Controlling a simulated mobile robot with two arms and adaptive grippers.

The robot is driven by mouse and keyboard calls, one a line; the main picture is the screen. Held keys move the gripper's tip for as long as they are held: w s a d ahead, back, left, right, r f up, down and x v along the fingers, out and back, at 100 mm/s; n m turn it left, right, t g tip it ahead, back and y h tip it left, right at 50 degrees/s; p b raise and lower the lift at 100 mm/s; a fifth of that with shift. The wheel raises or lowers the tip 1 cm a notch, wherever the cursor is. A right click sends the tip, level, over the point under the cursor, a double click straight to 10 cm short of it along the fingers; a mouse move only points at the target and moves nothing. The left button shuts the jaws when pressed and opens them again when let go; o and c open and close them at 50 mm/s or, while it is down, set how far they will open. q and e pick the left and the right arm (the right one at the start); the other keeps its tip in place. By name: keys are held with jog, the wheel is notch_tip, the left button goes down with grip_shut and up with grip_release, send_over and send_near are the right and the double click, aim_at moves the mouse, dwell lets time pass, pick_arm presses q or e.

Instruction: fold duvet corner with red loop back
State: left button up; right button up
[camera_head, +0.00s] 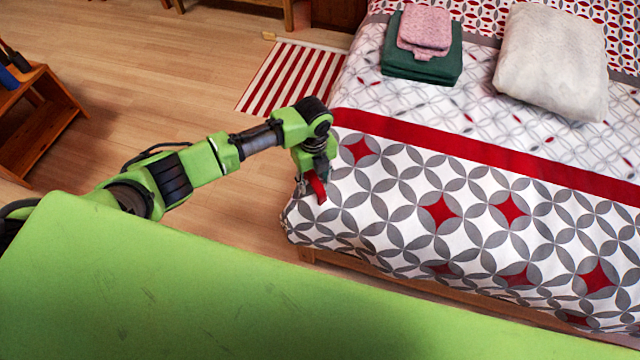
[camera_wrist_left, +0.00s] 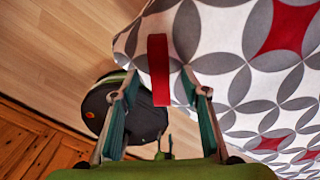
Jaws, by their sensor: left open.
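The duvet (camera_head: 405,215) lies over the bed, patterned with grey and white circles and red diamonds, with a red band across it. A red loop (camera_head: 317,188) hangs at the duvet's near left corner. My left gripper (camera_head: 312,172) is at that corner, pointing down, and partly hides it. In the left wrist view the red loop (camera_wrist_left: 159,68) stands between the two open fingers, with space on both sides. The duvet (camera_wrist_left: 225,55) fills the upper right there. My right gripper is not in view.
A white pillow (camera_head: 555,62) and a green folded cloth (camera_head: 422,58) with a pink one (camera_head: 425,30) on top lie farther back on the bed. A striped rug (camera_head: 292,80) is on the floor. A wooden stand (camera_head: 40,125) is at the left.

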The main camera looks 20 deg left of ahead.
pick_arm(q)
grip_shut()
jog(key=shift+w+d+r+g+y, duration=0.3)
jog(key=shift+w+d+r+y, duration=0.1)
jog(key=shift+r, duration=0.3)
jog(key=shift+w+d+r, duration=0.1)
jog(key=shift+r, duration=0.25)
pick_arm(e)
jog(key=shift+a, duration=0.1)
